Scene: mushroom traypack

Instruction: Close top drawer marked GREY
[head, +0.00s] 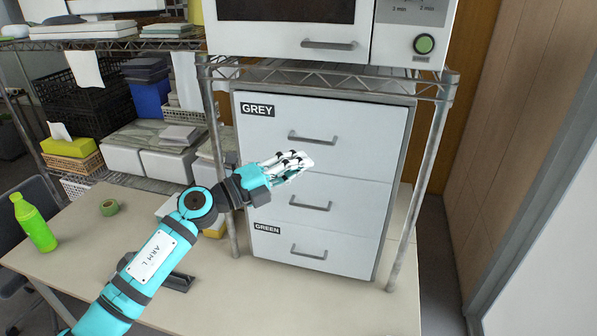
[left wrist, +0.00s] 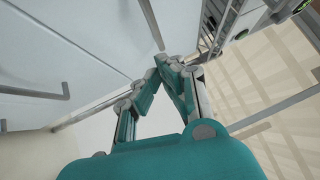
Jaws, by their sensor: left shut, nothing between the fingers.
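The white drawer cabinet (head: 377,187) stands on the table under the metal rack. Its top drawer (head: 370,125), labelled GREY, has a grey bar handle (head: 312,138). This drawer looks flush or nearly flush with the fronts below; I cannot tell if a small gap is left. My left gripper (head: 304,160) is shut and empty, just below the GREY handle, in front of the lower part of the top drawer. Contact cannot be made out. In the left wrist view the fingers (left wrist: 165,65) meet beside a pale drawer front (left wrist: 75,40). My right gripper is out of view.
A microwave (head: 380,35) stands on the rack above the cabinet. Rack posts (head: 415,200) flank the cabinet. A green bottle (head: 35,223) and a green tape roll (head: 109,208) are on the table (head: 350,315) at left. The table front is mostly clear.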

